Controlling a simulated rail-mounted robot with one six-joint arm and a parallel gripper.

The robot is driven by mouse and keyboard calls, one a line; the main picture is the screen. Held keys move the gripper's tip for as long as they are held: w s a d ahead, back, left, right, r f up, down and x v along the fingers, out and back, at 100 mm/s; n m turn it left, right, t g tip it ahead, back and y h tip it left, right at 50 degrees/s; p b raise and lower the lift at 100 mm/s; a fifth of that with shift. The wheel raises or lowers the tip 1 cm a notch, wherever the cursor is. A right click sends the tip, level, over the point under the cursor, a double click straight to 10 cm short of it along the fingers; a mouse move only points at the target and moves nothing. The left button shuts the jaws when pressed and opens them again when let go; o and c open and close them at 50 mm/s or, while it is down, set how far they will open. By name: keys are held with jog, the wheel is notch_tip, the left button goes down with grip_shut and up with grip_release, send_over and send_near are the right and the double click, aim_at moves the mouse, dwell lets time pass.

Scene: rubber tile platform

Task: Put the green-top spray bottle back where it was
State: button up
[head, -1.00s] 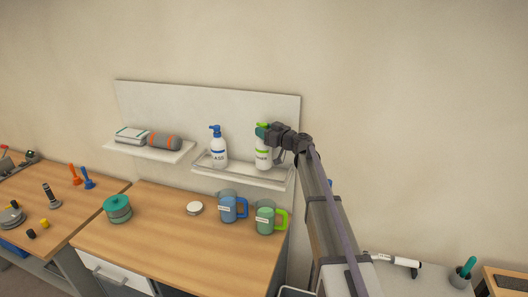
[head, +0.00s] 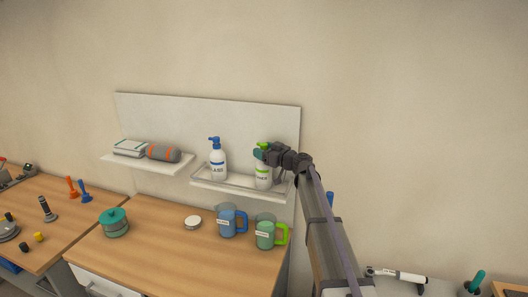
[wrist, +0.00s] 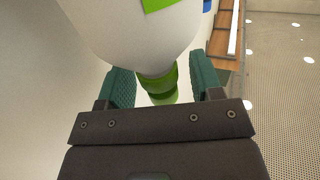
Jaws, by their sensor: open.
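The green-top spray bottle (head: 263,178), white with a green band, stands upright on the railed wall shelf (head: 226,190), at its right end. In the wrist view the bottle's white body (wrist: 130,35) fills the top and its green neck lies between my two teal fingers. My gripper (head: 261,154) is around the top of the bottle. In the wrist view my gripper (wrist: 160,82) is open, with a gap showing beside the neck. The gripper hides part of the green top in the head view.
A blue-top bottle (head: 217,163) stands to the left on the same shelf. A left shelf (head: 148,163) holds folded cloth and a grey-orange roll (head: 163,152). Below are a blue jug (head: 228,222), a green jug (head: 265,233), a white lid (head: 193,222) and a teal-lidded pot (head: 114,222).

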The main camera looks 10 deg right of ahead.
jog(key=shift+r, duration=0.2)
jog(key=v, duration=1.2)
jog(key=s+a+f+m+g+h, duration=0.1)
jog(key=s+a+f+g+h, duration=0.1)
jog(key=s+a+f+g, duration=0.5)
jog(key=s+a+f+m+g+h, duration=0.15)
jog(key=s+a+f, duration=0.3)
jog(key=s, duration=0.75)
jog(key=s+d+f+m+g+h, duration=0.2)
jog(key=s+f+h, duration=0.1)
jog(key=s, duration=0.6)
jog(key=s+d+f+m+g+h, duration=0.1)
jog(key=s+f+m+g+h, duration=0.2)
jog(key=s, duration=0.6)
jog(key=shift+d+h, duration=0.4)
jog(key=shift+h, duration=0.65)
jog(key=shift+s+m, duration=0.1)
jog(key=shift+m, duration=0.15)
